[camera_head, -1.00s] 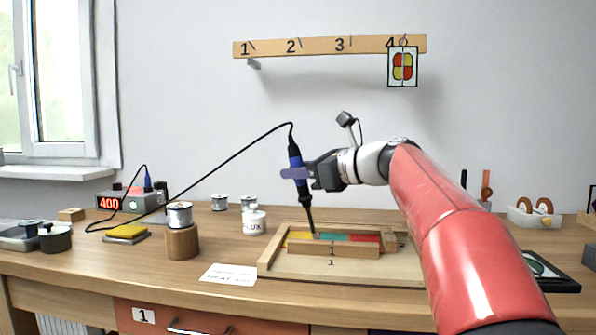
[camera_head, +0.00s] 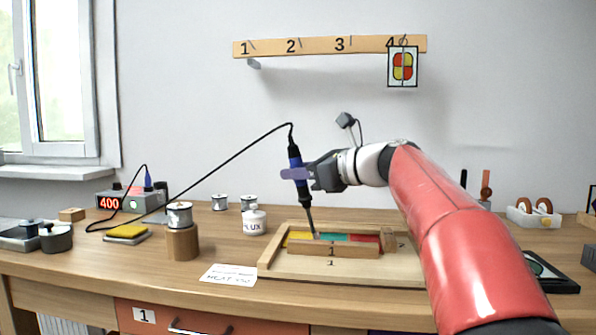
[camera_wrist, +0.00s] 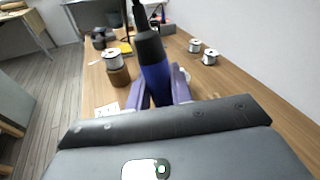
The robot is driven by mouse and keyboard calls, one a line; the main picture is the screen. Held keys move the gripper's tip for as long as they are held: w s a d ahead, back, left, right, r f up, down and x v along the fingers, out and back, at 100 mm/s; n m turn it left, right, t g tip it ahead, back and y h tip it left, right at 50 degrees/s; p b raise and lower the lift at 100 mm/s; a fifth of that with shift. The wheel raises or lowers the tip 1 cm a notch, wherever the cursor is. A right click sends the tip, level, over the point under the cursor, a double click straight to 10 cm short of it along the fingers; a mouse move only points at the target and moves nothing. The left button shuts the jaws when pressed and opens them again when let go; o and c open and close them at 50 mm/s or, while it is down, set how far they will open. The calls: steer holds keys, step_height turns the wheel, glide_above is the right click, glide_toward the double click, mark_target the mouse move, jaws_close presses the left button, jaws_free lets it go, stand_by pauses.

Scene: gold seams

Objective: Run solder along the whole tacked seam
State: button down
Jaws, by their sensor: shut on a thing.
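My gripper (camera_head: 297,173) is shut on the blue soldering iron (camera_head: 295,157), which is held nearly upright. In the wrist view the iron (camera_wrist: 155,72) stands between the purple fingers (camera_wrist: 156,98). Its dark tip points down at the glass pieces in the wooden jig (camera_head: 275,248), near the joint between the yellow piece (camera_head: 300,236) and the teal piece (camera_head: 334,237). A red piece (camera_head: 366,239) lies to the right of the teal one. I cannot tell whether the tip touches. The seam is too small to make out, and the wrist view hides the tip.
A solder spool (camera_head: 179,213) sits on a wooden block (camera_head: 183,243). The flux jar (camera_head: 254,223) stands left of the jig, with a card (camera_head: 229,275) in front. The iron's cord runs left to the station (camera_head: 131,201), reading 400. A yellow sponge (camera_head: 127,231) lies nearby.

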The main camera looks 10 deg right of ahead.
steer(key=shift+w+d+r+p, duration=0.1)
steer(key=shift+w+d+p, duration=0.15)
steer(key=shift+w+p, duration=0.7)
stand_by(0.6)
steer(key=shift+w+d+p, duration=0.2)
steer(key=shift+w+p, duration=0.3)
steer(key=shift+p, duration=0.1)
steer(key=shift+w+d+p, duration=0.15)
steer(key=shift+w+p, duration=0.35)
steer(key=shift+p, duration=0.05)
stand_by(0.6)
